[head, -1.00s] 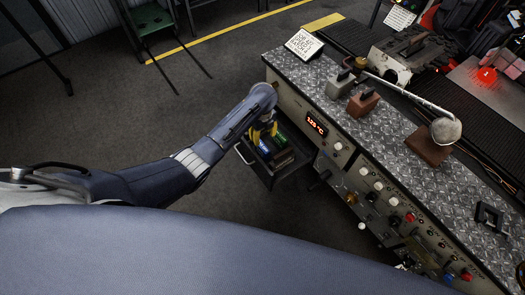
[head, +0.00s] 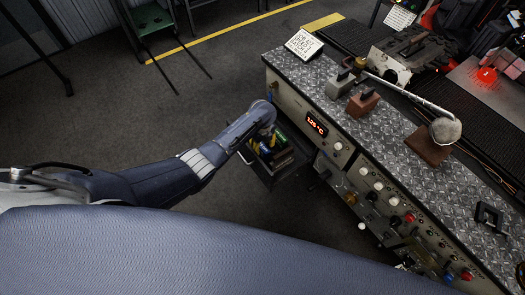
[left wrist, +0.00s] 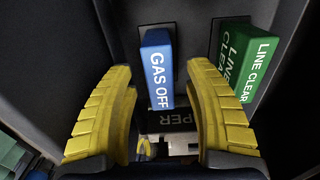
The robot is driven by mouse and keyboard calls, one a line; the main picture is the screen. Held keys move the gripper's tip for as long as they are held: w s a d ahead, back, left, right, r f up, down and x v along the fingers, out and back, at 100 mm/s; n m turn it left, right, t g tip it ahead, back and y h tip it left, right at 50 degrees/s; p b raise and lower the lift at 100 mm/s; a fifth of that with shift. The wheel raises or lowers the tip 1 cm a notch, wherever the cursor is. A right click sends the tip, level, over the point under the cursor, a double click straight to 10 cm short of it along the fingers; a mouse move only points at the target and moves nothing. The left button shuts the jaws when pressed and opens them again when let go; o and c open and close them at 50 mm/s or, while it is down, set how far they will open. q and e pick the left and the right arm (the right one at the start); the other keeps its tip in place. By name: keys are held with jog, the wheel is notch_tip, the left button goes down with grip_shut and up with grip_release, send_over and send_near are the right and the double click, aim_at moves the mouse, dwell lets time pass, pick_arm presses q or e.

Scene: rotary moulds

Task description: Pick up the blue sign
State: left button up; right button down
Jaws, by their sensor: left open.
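The blue sign (left wrist: 158,72), lettered "GAS OFF", stands in a dark open drawer (head: 262,177). In the left wrist view it lies between the two yellow fingers of my left gripper (left wrist: 160,76). My right gripper is not in view.
A green "LINE CLEAR" sign (left wrist: 243,65) stands just right of the blue one. A dark "PER" lettered block (left wrist: 170,120) lies below it. Drawer walls enclose them closely.

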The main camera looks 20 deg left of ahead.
pick_arm(q)
grip_shut()
dwell(0.5)
